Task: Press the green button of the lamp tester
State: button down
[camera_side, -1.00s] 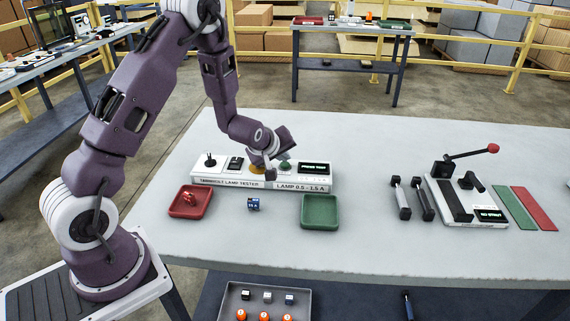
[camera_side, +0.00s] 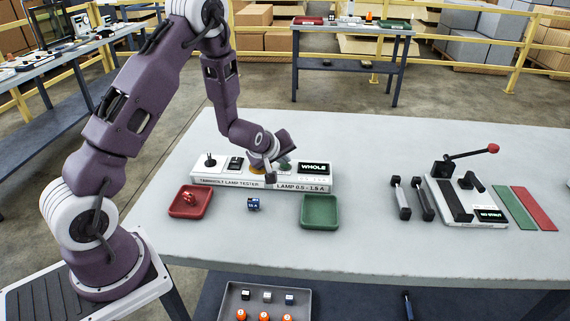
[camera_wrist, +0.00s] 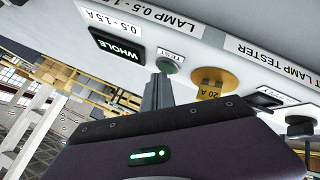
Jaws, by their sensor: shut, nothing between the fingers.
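The lamp tester is a long white box (camera_side: 230,183) on the table with a display (camera_side: 313,168) at its right end reading "WHOLE". In the wrist view, the green button (camera_wrist: 170,65) is beside the "TEST" label, between the display (camera_wrist: 117,46) and a yellow round socket (camera_wrist: 212,80) marked "20 A". My gripper (camera_wrist: 161,76) is shut and empty. Its fingertips are at the button's edge in the wrist view, seemingly touching it; how far the button is pressed cannot be told. In the side view, my gripper (camera_side: 272,176) is over the tester and largely covers the button.
In front of the tester lie a red tray (camera_side: 178,212) with a red item, a small blue block (camera_side: 253,204) and an empty green tray (camera_side: 320,222). A black switch (camera_side: 236,164) and knob stand on the tester's left. A lever device (camera_side: 455,205) stands at the right.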

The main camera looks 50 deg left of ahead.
aim_at(284, 167)
dwell(0.4)
jog(key=shift+r, duration=0.85)
jog(key=shift+r, duration=2.55)
